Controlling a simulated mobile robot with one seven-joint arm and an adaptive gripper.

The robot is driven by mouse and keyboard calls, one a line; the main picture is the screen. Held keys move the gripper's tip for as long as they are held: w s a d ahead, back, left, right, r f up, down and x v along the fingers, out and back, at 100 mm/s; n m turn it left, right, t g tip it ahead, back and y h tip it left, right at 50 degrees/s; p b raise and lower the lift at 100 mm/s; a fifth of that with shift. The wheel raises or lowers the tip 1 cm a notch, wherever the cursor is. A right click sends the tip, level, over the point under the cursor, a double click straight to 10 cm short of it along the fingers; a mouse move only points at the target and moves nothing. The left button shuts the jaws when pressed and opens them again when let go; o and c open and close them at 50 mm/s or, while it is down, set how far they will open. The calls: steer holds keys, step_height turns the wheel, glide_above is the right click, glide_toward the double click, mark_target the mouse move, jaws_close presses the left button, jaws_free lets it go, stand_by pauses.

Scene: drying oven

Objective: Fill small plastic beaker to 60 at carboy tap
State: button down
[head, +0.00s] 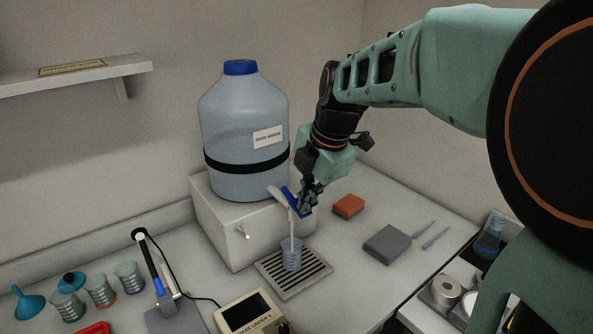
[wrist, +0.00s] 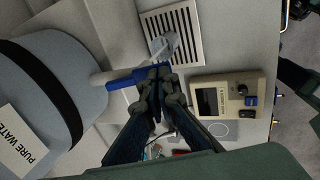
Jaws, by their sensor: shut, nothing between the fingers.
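The clear carboy (head: 240,130), with blue cap, black strap and a label, stands on a white block. Its pale tap spout (head: 275,191) has a blue lever (head: 291,202), also in the wrist view (wrist: 128,78). A thin pale stream appears to run from the spout into the small clear beaker (head: 291,257). The beaker stands upright under the spout on the slotted drip tray (head: 306,281); it also shows in the wrist view (wrist: 164,46). Its liquid level and marks are too small to read. My gripper (head: 308,196) is shut and empty, its fingertips against or very near the lever's end (wrist: 158,80).
Several small beakers (head: 101,290) and a teal funnel (head: 28,302) stand at the left. A meter box (head: 249,314) is in front of the tray. An orange block (head: 348,206) and a grey block (head: 387,244) lie to the right. A shelf (head: 75,75) is upper left.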

stand_by(0.3)
steer(key=shift+r+p, duration=0.65)
steer(key=shift+r, duration=0.2)
